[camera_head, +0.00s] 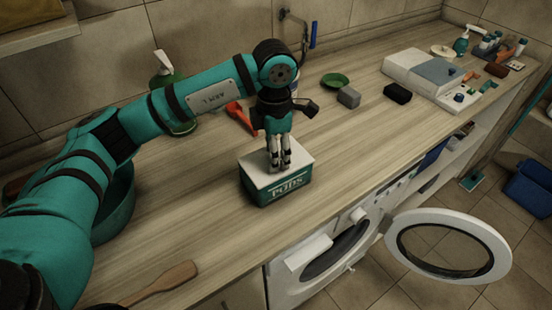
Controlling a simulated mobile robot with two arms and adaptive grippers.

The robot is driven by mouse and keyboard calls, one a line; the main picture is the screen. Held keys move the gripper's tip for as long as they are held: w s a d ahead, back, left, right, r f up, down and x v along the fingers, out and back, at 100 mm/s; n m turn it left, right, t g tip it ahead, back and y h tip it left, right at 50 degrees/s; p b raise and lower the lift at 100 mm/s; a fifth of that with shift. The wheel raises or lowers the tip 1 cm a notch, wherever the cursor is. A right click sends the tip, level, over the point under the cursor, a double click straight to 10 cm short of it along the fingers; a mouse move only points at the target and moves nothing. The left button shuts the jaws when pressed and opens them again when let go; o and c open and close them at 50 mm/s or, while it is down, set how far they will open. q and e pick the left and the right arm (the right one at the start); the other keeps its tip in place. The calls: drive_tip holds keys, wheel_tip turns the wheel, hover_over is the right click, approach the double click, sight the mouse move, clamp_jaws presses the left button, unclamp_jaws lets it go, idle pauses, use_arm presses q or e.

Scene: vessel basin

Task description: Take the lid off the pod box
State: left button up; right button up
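The pod box (283,191) is a green box with PODS in white letters on its front. It stands upright on the wooden counter, near the front edge. Its white lid (257,176) lies flat on top. My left gripper (279,168) points straight down over the lid, with its fingertips close together at the lid's middle. The fingers hide that part of the lid, so I cannot tell whether they touch it or grip anything on it. My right gripper is not in view.
A red-orange tool (238,117), a grey block (349,97) and a black block (397,93) lie behind the box. A wooden spoon (163,281) lies at the front left. The washing machine door (502,257) hangs open below. The counter right of the box is clear.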

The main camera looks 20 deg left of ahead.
use_arm(q)
clamp_jaws()
